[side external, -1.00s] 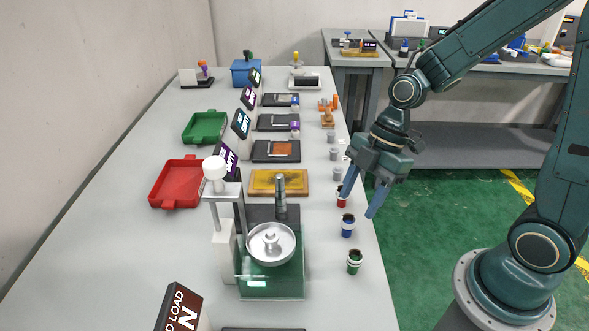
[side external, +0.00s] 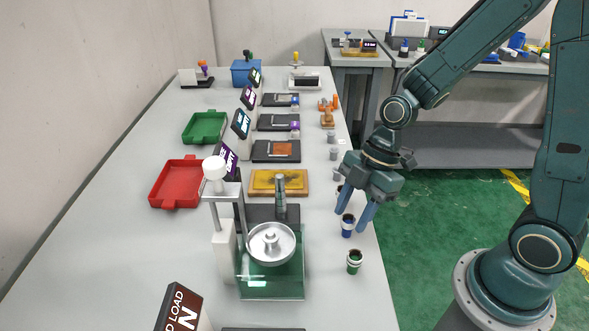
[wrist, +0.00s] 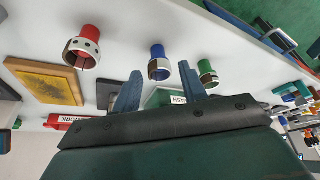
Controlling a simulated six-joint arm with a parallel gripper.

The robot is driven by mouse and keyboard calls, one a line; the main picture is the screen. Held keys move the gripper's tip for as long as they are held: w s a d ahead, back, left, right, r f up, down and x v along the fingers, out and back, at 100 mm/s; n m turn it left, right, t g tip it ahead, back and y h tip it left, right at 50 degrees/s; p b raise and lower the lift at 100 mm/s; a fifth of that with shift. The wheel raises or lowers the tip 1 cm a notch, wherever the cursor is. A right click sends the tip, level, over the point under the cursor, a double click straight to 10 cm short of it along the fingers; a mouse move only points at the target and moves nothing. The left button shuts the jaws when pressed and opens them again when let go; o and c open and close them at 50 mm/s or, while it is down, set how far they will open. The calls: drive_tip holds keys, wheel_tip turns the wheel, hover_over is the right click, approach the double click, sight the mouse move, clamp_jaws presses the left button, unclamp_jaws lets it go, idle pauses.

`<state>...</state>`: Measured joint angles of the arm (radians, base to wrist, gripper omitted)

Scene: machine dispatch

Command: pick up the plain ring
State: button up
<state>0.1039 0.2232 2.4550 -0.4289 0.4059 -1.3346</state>
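Three small coloured posts, each with a pale metal ring around it, stand near the table's right edge. In the wrist view the ring on the red post (wrist: 82,48) shows dark holes. The rings on the blue post (wrist: 158,65) and the green post (wrist: 207,72) show no clear holes, but are too small to tell which is plain. My gripper (side external: 352,219) is open and empty, pointing down above the blue post (side external: 348,230). In the wrist view the blue post appears between the fingertips (wrist: 163,73). The green post (side external: 354,262) stands nearer the camera; my gripper mostly hides the red one.
A machine with a round metal dish (side external: 271,243) stands left of the posts. A yellow pad on a wooden board (side external: 280,182) lies behind it. Red (side external: 176,184) and green (side external: 205,128) trays sit farther left. Small grey parts stand farther along the right edge.

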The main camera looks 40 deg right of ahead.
drive_tip(key=c, duration=0.8)
drive_tip(key=shift+r, duration=0.1)
wheel_tip(320, 180, up, 20)
drive_tip(key=shift+f, duration=0.1)
idle(0.3)
idle(0.5)
